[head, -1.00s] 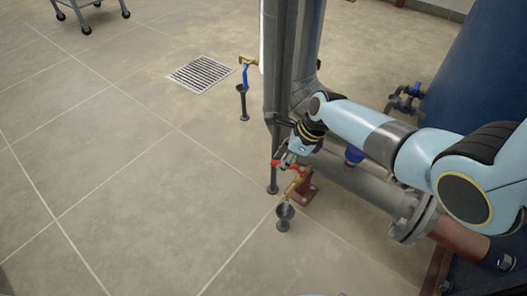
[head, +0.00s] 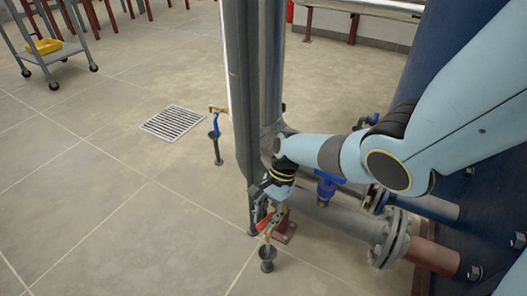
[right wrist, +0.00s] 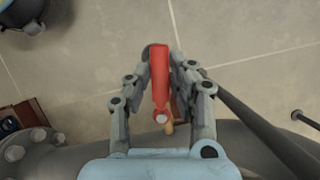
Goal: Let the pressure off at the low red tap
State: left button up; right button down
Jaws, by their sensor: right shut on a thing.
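The low red tap has a red lever (head: 263,222) on a small brass body (head: 275,220), low beside the grey pipe in the head view. My right gripper (head: 266,208) reaches down to it and is shut on the red lever. In the right wrist view the red lever (right wrist: 160,75) lies lengthwise between the two fingers of my right gripper (right wrist: 160,62). A little brass shows under the lever's near end. A dark drain funnel (head: 267,254) stands below the tap. Whether anything flows is too small to tell. My left gripper is out of view.
A tap with a blue lever (head: 216,124) stands further back over its own funnel. A tall grey column (head: 238,90) rises close beside my right gripper. A flanged grey pipe (head: 345,222) and a blue tank (head: 480,215) fill the right. The floor at left is open around a grate (head: 173,122).

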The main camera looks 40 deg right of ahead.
jog(key=shift+s+n+g, duration=0.4)
jog(key=shift+s+n, duration=0.15)
jog(key=shift+n, duration=0.55)
jog(key=shift+d+f, duration=0.1)
jog(key=shift+s, duration=0.15)
jog(key=c, duration=1.2)
grip_release()
jog(key=shift+d+r, duration=0.15)
jog(key=shift+r, duration=0.05)
jog(key=v, duration=1.1)
jog(key=shift+w+r, duration=0.25)
jog(key=shift+r, duration=0.15)
jog(key=shift+s, duration=0.1)
